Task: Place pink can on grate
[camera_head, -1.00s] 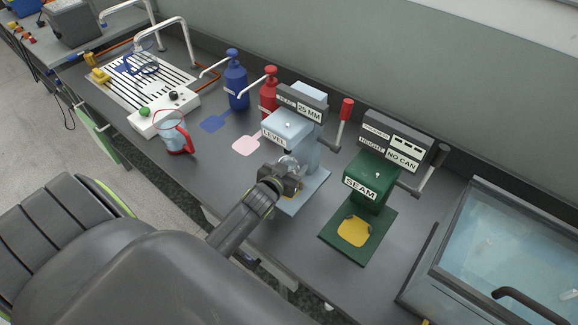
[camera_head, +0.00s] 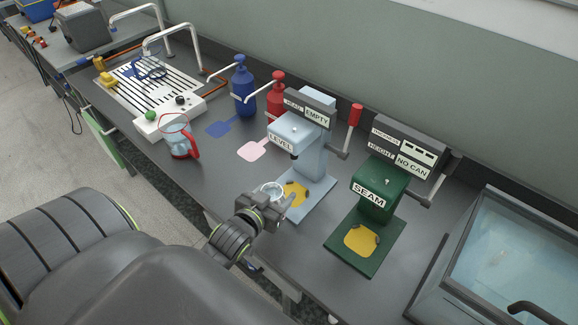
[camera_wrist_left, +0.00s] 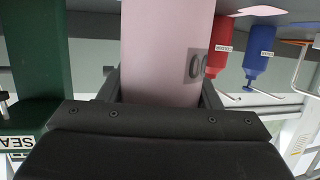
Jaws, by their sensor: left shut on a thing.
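My left gripper (camera_head: 262,210) is shut on the pink can (camera_wrist_left: 160,50). In the wrist view the can's pink side fills the top middle, with a dark oval mark on it. In the head view only the can's round pale rim shows, at the front-left of the blue-grey LEVEL machine's yellow pad (camera_head: 296,194). The can looks upright and off that pad. The grate (camera_head: 132,91), a pale panel with dark slots, lies at the far left of the bench, well away from the gripper. My right gripper is out of view.
A red-handled jug (camera_head: 181,143), a white control box (camera_head: 170,122), and blue (camera_head: 242,88) and red (camera_head: 277,98) pump bottles stand between gripper and grate. The green SEAM machine (camera_head: 378,205) and a water tank (camera_head: 505,245) are rightward.

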